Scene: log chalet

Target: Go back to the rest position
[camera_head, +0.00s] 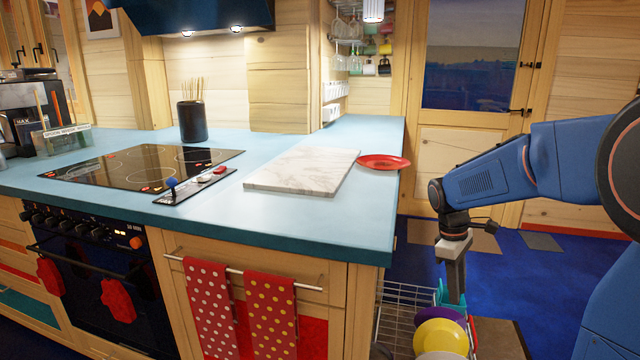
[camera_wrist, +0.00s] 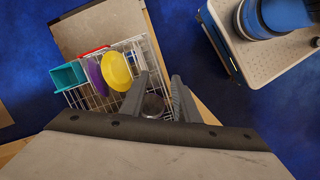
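My gripper (camera_head: 456,290) hangs at the end of my blue arm, pointing down over a wire dish rack (camera_head: 405,292) to the right of the counter. In the wrist view the two fingers (camera_wrist: 162,76) are spread apart with nothing gripped between them. The rack also shows there (camera_wrist: 143,45), below and beyond the fingers. It holds a yellow plate (camera_wrist: 116,70), a purple plate (camera_wrist: 96,76) and a teal box-like item (camera_wrist: 68,76). A grey round item (camera_wrist: 153,105) shows between the fingers, seemingly lower down; its depth is hard to judge.
The blue counter (camera_head: 225,217) ends just left of my gripper. On it are a marble board (camera_head: 300,170), a red plate (camera_head: 384,162), a cooktop (camera_head: 140,166) and a utensil pot (camera_head: 192,121). Blue floor (camera_head: 540,280) lies open to the right, before a door.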

